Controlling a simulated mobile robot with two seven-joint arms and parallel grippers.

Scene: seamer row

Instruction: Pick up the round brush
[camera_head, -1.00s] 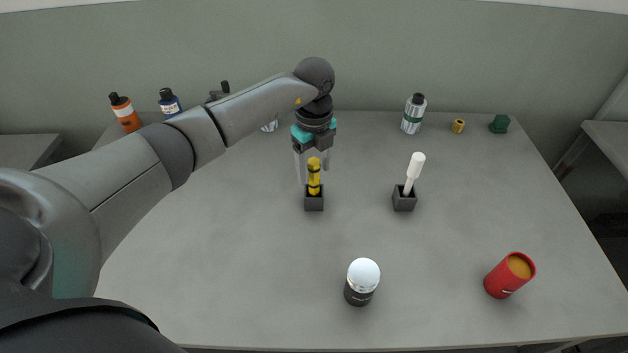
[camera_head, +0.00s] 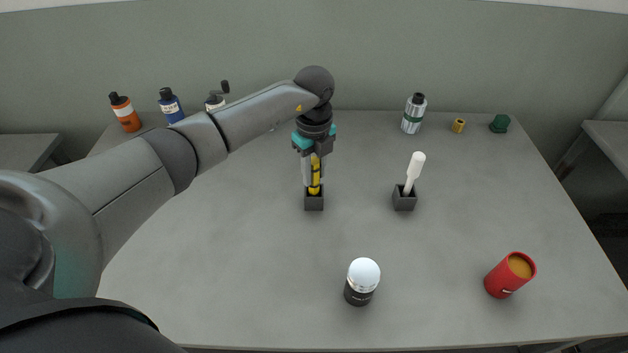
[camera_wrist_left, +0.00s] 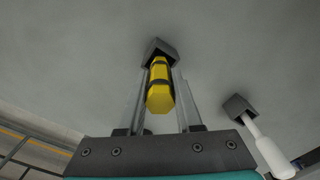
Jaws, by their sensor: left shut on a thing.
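A yellow hexagonal-handled tool with dark bands (camera_head: 316,171) stands upright in a small dark square holder (camera_head: 314,204) near the middle of the table. Its lower end is hidden in the holder, so I see no bristles. My left gripper (camera_head: 314,184) points down and is shut on this yellow tool. In the left wrist view the yellow tool (camera_wrist_left: 159,94) lies between the two fingers, with its holder (camera_wrist_left: 154,47) beyond. A white-handled tool (camera_head: 414,170) leans in a second dark holder (camera_head: 404,201) to the right; its lower end is hidden too. My right gripper is out of view.
In front stand a white-topped dark jar (camera_head: 361,282) and a tilted red cup (camera_head: 509,275). Along the back are an orange bottle (camera_head: 125,112), a blue bottle (camera_head: 170,105), a silver bottle (camera_head: 414,114), a brass piece (camera_head: 458,126) and a green piece (camera_head: 499,124).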

